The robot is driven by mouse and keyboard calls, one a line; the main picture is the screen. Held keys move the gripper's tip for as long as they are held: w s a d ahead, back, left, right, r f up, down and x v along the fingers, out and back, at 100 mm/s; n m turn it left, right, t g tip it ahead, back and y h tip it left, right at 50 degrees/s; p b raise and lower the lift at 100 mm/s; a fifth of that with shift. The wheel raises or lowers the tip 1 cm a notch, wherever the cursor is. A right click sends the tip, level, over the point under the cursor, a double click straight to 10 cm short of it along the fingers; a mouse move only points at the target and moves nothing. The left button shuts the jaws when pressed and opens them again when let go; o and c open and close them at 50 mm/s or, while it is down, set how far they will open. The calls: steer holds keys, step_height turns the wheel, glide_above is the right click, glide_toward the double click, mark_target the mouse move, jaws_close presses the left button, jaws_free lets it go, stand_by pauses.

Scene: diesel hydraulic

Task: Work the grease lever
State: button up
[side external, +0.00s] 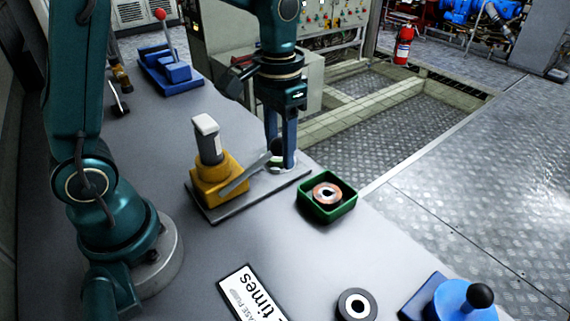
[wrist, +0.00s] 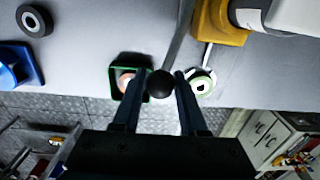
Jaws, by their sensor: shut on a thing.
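The yellow grease pump (side external: 218,180) stands on a grey base plate (side external: 214,213), with a grey and white cylinder (side external: 207,140) upright on it. Its grey lever (side external: 243,178) slopes up from the pump to a dark ball knob. My gripper (side external: 282,158) points down and is shut on the knob, partly hidden by the fingers in the side view. In the wrist view the black knob (wrist: 160,84) sits between my fingertips, and the yellow pump (wrist: 216,22) is at the top right. A small pale, green-edged ring (wrist: 202,84) lies beyond the fingers on the right.
A green tray (side external: 327,211) holding a copper-coloured ring (side external: 327,194) sits right of the pump. A black ring (side external: 357,305), a blue block with a black knob (side external: 463,299) and a partly cropped sign (side external: 251,294) lie nearer. A blue red-knobbed lever device (side external: 172,70) stands farther back.

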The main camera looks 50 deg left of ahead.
steer(key=shift+f, duration=0.1)
steer(key=shift+w+f, duration=0.55)
steer(key=shift+f, duration=0.35)
steer(key=shift+w+f, duration=0.1)
stand_by(0.3)
steer(key=shift+w+f, duration=0.25)
steer(key=shift+f, duration=0.2)
steer(key=shift+w+f, duration=0.2)
steer(key=shift+f, duration=0.25)
steer(key=shift+w, duration=0.1)
steer(key=shift+w+f, duration=0.25)
steer(key=shift+f, duration=0.75)
steer(key=shift+r, duration=0.1)
